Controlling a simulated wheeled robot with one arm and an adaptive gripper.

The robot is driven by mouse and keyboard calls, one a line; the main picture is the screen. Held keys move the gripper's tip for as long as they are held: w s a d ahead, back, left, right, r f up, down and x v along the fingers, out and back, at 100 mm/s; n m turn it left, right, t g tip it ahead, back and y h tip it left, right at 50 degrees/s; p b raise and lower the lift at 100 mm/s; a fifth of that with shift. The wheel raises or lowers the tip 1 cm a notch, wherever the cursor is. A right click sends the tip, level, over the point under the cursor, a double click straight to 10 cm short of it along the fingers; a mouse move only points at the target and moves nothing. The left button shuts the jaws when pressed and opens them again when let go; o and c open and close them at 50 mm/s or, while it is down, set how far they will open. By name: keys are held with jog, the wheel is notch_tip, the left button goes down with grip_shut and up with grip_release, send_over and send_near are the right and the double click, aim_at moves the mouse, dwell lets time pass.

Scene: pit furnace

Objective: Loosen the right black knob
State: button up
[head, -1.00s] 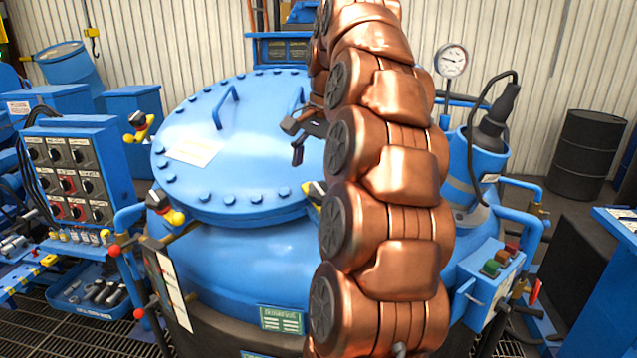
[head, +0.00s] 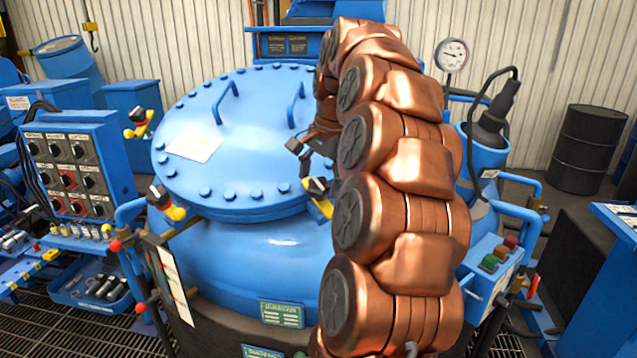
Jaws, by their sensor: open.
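A black knob (head: 317,186) on a yellow clamp (head: 324,208) sits at the front right rim of the blue furnace lid (head: 230,150). It is the rightmost knob I can see, and my arm passes just to its right. Two similar black knobs on yellow clamps show at the front left (head: 158,196) and back left (head: 138,118) of the rim. My gripper (head: 304,158) is open, over the right side of the lid, a little above and behind the right knob in the picture. It looks empty and apart from the knob. My arm hides part of its fingers and the lid's right edge.
Two blue handles stand on the lid, one left (head: 226,102) and one right (head: 296,104). A control panel (head: 70,170) stands at the left, and a pressure gauge (head: 452,54) behind my arm. A button box (head: 492,265) is at the lower right. The air above the lid's left is clear.

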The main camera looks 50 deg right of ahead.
jog(key=shift+x, duration=0.75)
jog(key=shift+c, duration=0.5)
jog(key=c, duration=1.1)
